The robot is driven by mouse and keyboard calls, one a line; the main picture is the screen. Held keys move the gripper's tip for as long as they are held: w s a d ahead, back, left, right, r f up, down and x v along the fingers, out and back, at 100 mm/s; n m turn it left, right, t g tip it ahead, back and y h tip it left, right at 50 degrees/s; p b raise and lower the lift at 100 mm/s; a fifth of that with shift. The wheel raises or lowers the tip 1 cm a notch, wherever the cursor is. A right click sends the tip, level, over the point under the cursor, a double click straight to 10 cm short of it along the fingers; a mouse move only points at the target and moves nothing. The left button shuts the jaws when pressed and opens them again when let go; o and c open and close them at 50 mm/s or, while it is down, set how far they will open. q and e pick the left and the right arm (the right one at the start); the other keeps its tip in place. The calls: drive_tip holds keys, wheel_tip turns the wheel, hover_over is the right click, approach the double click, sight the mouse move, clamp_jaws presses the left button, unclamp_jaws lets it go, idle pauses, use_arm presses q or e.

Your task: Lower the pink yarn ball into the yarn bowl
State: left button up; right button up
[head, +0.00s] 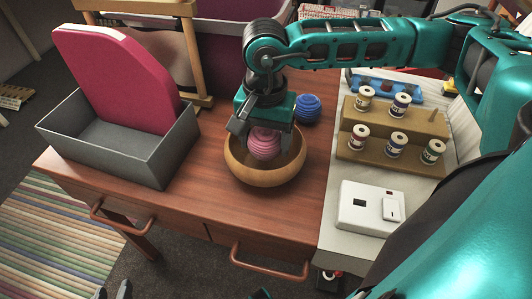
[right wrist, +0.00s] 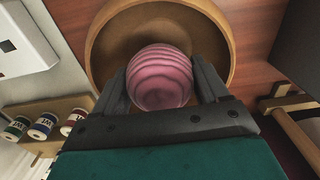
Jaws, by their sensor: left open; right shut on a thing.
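The pink yarn ball (head: 264,143) is between the fingers of my right gripper (head: 262,148), which is shut on it. The round wooden yarn bowl (head: 265,175) stands on the brown table below. The ball is at the bowl's mouth, over its inside; whether it touches the bottom cannot be told. In the right wrist view the ball (right wrist: 159,77) sits between both fingers, with the bowl's rim (right wrist: 228,35) around and beyond it. My left gripper (head: 112,291) barely shows at the lower edge of the head view, its fingertips apart and empty.
A blue yarn ball (head: 307,108) lies right behind the bowl. A grey bin (head: 112,150) holding a pink board (head: 118,80) stands to the left. On the right are a wooden spool rack (head: 390,135) and a white box (head: 369,208). The table front is clear.

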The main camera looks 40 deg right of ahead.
drive_tip(key=shift+f+b, duration=0.8)
drive_tip(key=shift+f, duration=0.15)
drive_tip(key=shift+f+b, duration=0.75)
drive_tip(key=shift+f, duration=0.05)
idle(0.5)
drive_tip(key=o, duration=1.1)
drive_tip(key=shift+c, duration=0.2)
wheel_tip(320, 180, up, 13)
drive_tip(key=shift+p, duration=1.2)
drive_tip(key=shift+s, duration=0.1)
